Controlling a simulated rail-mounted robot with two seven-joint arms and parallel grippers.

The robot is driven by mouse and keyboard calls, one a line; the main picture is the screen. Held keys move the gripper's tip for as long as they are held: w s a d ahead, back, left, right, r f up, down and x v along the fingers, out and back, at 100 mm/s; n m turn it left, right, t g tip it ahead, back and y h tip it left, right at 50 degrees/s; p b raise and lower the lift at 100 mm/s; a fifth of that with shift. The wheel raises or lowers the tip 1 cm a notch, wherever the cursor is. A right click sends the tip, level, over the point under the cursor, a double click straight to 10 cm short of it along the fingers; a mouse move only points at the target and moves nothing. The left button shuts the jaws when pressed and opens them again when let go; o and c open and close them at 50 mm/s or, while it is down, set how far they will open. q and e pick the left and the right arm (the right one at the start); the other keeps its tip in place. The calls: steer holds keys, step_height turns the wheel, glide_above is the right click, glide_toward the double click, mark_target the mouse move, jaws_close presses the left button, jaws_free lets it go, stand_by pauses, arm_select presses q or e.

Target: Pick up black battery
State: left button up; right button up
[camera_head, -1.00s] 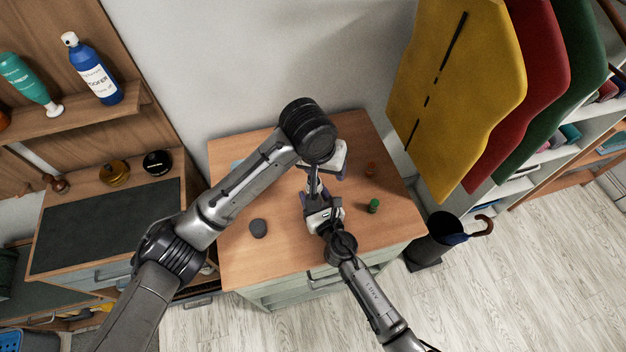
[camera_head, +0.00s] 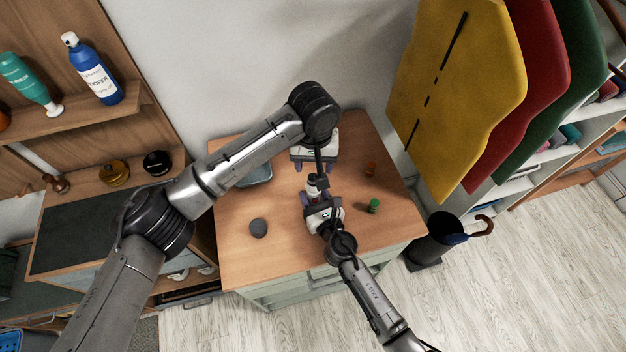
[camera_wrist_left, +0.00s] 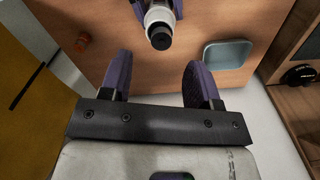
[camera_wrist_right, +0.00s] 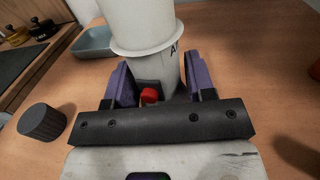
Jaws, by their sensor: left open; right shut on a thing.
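A black battery (camera_wrist_left: 161,42), as it appears, shows as a dark round end sticking out of a white tube (camera_wrist_right: 145,60), which looks like a flashlight body. My right gripper (camera_wrist_right: 158,85) is shut around the tube, which has a red button between the fingers. It also shows in the head view (camera_head: 322,208), above the table. My left gripper (camera_wrist_left: 157,75) is open and empty, with the black end ahead of its fingertips. In the head view the left gripper (camera_head: 313,164) is just beyond the tube. How deep the battery sits is hidden.
The wooden table (camera_head: 240,265) holds a dark round cap (camera_head: 258,228) at left, a blue-grey tray (camera_head: 257,176) at the back left, and a green cylinder (camera_head: 374,205) and an orange one (camera_head: 370,169) at right. The table front is mostly clear.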

arm_select(q)
steer(key=shift+w+a+f, duration=0.1)
steer(key=shift+f, duration=2.75)
steer(key=shift+c, duration=0.2)
steer(key=c, duration=1)
step_height(320, 180, up, 10)
steer(key=shift+r, duration=0.1)
arm_select(e)
steer(key=shift+f, duration=0.1)
steer(key=o, duration=1)
steer(key=shift+o, duration=0.2)
